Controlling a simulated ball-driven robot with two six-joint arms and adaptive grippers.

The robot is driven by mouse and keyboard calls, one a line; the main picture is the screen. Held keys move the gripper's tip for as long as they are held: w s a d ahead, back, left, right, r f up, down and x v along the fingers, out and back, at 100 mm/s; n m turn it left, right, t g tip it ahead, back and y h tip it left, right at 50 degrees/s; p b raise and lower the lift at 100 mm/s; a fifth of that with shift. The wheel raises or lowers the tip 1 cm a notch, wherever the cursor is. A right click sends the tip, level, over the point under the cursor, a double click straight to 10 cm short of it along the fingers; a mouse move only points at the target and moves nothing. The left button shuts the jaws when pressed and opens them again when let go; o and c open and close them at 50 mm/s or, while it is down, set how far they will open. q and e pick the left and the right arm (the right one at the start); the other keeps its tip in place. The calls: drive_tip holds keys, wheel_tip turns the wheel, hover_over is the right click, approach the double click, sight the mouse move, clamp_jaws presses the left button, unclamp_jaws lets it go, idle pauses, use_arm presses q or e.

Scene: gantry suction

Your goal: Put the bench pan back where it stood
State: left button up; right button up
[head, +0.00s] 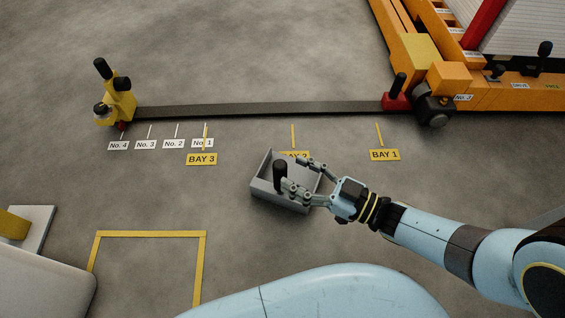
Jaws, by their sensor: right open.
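A grey open-topped pan (268,194) with an upright black handle sits on the floor in the middle of the head view, just in front of the BAY 2 label. My right gripper (288,174) reaches over the pan from the right. Its fingers are open, with one on the far side and one on the near side, and their tips are close to the black handle (280,172). I cannot tell whether they touch it. The gripper hides part of the pan's inside and right side. My left gripper is not in view.
A dark rail (250,109) runs from a yellow post (118,98) to the orange gantry (425,75). Labels BAY 3 (201,159), BAY 2 (294,154) and BAY 1 (384,155) lie before it. A yellow floor outline (150,234) at lower left encloses bare floor.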

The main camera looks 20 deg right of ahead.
drive_tip(key=v, duration=0.7)
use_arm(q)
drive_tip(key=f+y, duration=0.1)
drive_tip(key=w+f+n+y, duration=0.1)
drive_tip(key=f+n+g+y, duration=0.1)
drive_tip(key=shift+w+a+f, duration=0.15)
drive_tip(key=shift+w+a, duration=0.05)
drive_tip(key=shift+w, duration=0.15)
use_arm(e)
drive_tip(key=d+r+m+t+h, duration=0.1)
drive_tip(key=r+t, duration=0.5)
drive_tip(key=r, duration=1.8)
drive_tip(key=d+r+m+t+h, duration=0.1)
drive_tip(key=r+t+h, duration=0.3)
drive_tip(key=r, duration=2)
drive_tip(key=s+d+t, duration=0.1)
drive_tip(key=t, duration=0.1)
drive_tip(key=shift+d+r+m+t+h, duration=0.15)
drive_tip(key=shift+r+m+t+h, duration=0.15)
drive_tip(key=shift+t, duration=0.1)
